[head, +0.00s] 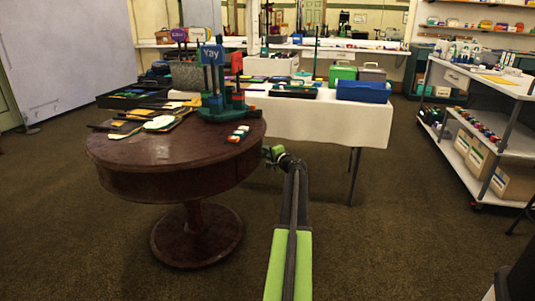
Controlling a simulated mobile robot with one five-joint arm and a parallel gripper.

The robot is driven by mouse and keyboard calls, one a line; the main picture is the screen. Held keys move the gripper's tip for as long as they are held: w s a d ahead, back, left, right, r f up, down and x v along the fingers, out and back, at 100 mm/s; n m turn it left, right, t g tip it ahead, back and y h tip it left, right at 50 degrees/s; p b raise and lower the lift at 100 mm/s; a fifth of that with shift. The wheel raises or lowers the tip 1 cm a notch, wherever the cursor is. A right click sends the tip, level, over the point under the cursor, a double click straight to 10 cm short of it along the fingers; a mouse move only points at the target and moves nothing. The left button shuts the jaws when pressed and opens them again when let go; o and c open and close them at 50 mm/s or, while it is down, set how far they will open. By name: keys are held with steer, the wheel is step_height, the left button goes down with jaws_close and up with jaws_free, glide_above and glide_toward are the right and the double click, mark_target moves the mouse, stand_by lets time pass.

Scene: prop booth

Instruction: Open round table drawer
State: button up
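The round table (125,158) is dark reddish-brown wood on a single pedestal with a round base, at the left of the head view. Its curved apron (170,187) runs below the top. I cannot make out a drawer front, seam or handle on the visible side. My gripper (268,153) is small in the view, beside the table's right edge at about the height of the apron. It points left towards the table. I cannot tell whether it touches the table or whether its fingers are open.
On the round table stand a green stand with a "Yay" sign (212,56), painted flat props and small blocks. A white-clothed table (330,119) with a blue bin (363,92) is close behind. A shelved cart (490,146) stands at right. Carpet between is clear.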

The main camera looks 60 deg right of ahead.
steer(key=shift+c, duration=0.3)
jaws_close()
stand_by(1.1)
